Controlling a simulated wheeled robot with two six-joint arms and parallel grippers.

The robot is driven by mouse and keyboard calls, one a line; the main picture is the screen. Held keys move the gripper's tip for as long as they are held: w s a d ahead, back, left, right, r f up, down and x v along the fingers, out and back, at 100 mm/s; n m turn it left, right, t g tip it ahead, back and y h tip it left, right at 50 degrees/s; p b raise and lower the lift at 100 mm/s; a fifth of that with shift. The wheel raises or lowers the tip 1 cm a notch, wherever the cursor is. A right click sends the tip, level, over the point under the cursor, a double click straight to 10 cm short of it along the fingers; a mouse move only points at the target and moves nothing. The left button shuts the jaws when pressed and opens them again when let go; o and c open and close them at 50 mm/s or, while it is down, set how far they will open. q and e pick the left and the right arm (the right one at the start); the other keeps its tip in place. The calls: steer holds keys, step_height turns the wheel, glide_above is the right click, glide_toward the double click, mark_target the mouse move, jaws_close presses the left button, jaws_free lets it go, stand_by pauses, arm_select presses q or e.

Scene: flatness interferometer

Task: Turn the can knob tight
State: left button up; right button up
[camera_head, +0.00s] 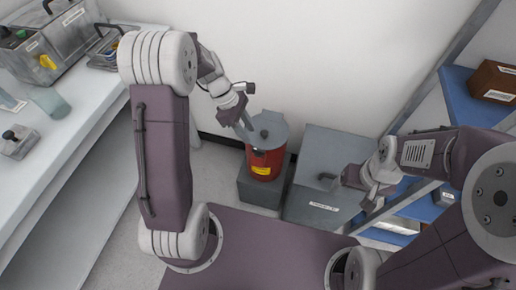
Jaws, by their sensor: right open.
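A red can (264,163) with a yellow label stands on a grey block on the floor, below the middle of the head view. Its grey lid (270,122) carries a small dark knob (264,133) near the middle. My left gripper (248,125) reaches in from the upper left, with its fingertips at the lid's left edge, close to the knob. Whether its fingers are apart or touch the lid is too small to tell. My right gripper (328,180) is open and empty, to the right of the can, over the grey bin.
A grey bin (330,150) with a label stands just right of the can. A white bench (60,135) with instruments fills the left. A blue shelf rack (455,85) with a brown box (495,82) stands at right. The wall is close behind the can.

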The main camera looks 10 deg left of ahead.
mark_target(259, 150)
arm_select(q)
steer(key=b+x, duration=0.3)
steer(key=x, duration=0.6)
steer(key=shift+b, duration=0.35)
steer(key=shift+c, duration=0.3)
jaws_close()
